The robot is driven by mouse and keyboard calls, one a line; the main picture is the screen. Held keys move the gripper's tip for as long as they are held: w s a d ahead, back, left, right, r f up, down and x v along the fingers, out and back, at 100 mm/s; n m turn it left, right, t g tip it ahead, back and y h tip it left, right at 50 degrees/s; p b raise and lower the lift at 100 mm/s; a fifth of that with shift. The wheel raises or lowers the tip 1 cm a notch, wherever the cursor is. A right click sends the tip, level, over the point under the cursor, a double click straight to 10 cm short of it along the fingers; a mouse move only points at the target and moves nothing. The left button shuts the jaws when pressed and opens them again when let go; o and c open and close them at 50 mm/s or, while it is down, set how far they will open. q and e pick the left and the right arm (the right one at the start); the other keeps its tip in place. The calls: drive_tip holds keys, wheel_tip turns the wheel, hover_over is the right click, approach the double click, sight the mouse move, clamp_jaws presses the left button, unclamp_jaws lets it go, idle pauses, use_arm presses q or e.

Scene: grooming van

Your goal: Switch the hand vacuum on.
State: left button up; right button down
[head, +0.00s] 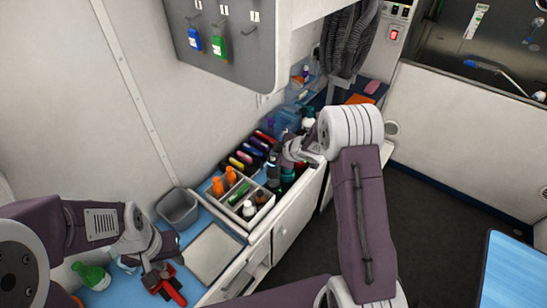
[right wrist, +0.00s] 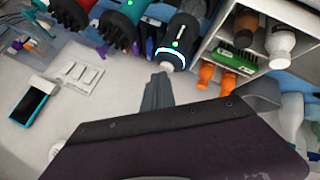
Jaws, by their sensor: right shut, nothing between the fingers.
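In the right wrist view a dark, rounded handheld device (right wrist: 179,42) stands at the top middle, with a small green light and a glowing pale ring near its lower end. It looks like the hand vacuum, but I cannot be sure. My right gripper (right wrist: 161,78) is shut and empty, its tips just below the glowing ring; I cannot tell whether they touch it. In the head view the right gripper (head: 292,158) is over the counter's far part, partly hidden by its own wrist. My left gripper (head: 152,268) is low at the left, near a red tool (head: 173,289); its jaws are unclear.
Teal (right wrist: 118,22) and red (right wrist: 72,12) devices stand left of the dark one. A white divided caddy (head: 255,217) holds bottles. A grey bin (head: 178,208), a pale tray (head: 213,250) and a green bottle (head: 91,275) are on the counter. Dark floor (head: 420,225) is clear.

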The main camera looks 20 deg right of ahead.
drive_tip(key=shift+r+p, duration=0.45)
drive_tip(key=shift+r, duration=0.05)
wheel_tip(320, 180, up, 6)
drive_tip(key=p, duration=0.6)
